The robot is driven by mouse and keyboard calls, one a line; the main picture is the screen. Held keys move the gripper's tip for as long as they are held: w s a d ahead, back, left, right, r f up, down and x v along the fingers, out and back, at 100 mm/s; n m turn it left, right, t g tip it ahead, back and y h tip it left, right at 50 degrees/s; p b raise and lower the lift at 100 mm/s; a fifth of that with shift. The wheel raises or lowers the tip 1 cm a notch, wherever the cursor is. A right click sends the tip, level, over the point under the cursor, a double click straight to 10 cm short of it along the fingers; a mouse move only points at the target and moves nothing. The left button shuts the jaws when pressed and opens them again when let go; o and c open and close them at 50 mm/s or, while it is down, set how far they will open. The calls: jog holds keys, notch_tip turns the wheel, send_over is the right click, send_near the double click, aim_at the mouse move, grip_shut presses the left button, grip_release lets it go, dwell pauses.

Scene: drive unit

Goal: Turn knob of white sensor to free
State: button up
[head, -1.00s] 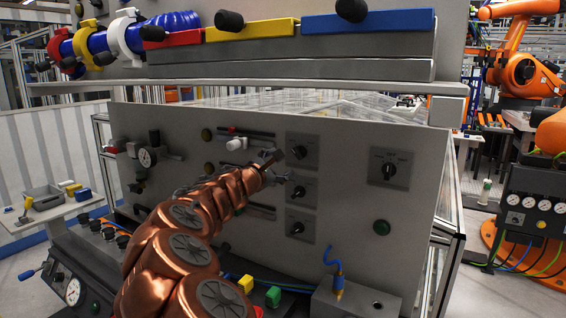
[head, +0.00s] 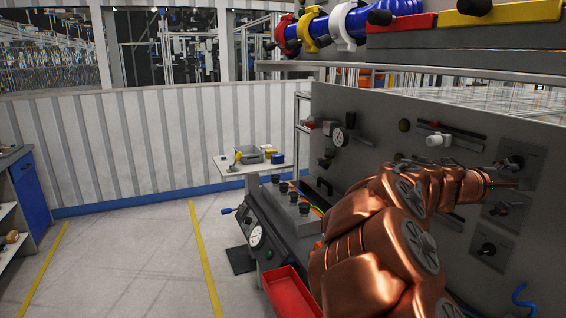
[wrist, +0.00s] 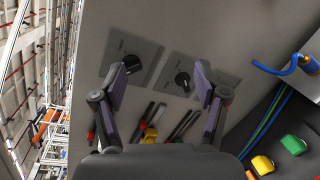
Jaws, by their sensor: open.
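Which part is the white sensor is not clear to me. A white cylinder (head: 437,140) also sits on a slotted rail of the grey panel. My gripper (head: 500,183) is in front of the panel, well below the ring and right of the cylinder. In the wrist view my gripper (wrist: 162,72) has its fingers spread, with nothing held between them. Panel dials (wrist: 183,80) show beyond the fingertips.
Several dials, such as the upper one (head: 512,163) and the lower one (head: 488,249), are close around my gripper. A red tray (head: 291,291) is at the lower middle. A small table (head: 232,170) stands behind. The floor (head: 140,255) at left is clear.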

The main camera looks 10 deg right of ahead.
jog(key=s+a+f+m+g+y, duration=0.2)
jog(key=s+a+f+m+y, duration=0.55)
jog(key=s+a+f, duration=0.7)
jog(key=s+a+f+y, duration=0.3)
jog(key=s+a, duration=0.1)
jog(key=a, duration=0.3)
jog(key=s+a+f+g+y, duration=0.1)
jog(key=s+a+f, duration=0.3)
jog(key=a, duration=0.4)
jog(key=s+a+f+g+y, duration=0.1)
jog(key=s+a+f+y, duration=0.3)
jog(key=s+a, duration=0.2)
jog(key=shift+s+a+y, duration=0.2)
jog(key=shift+a+y, duration=0.15)
jog(key=shift+a, duration=0.7)
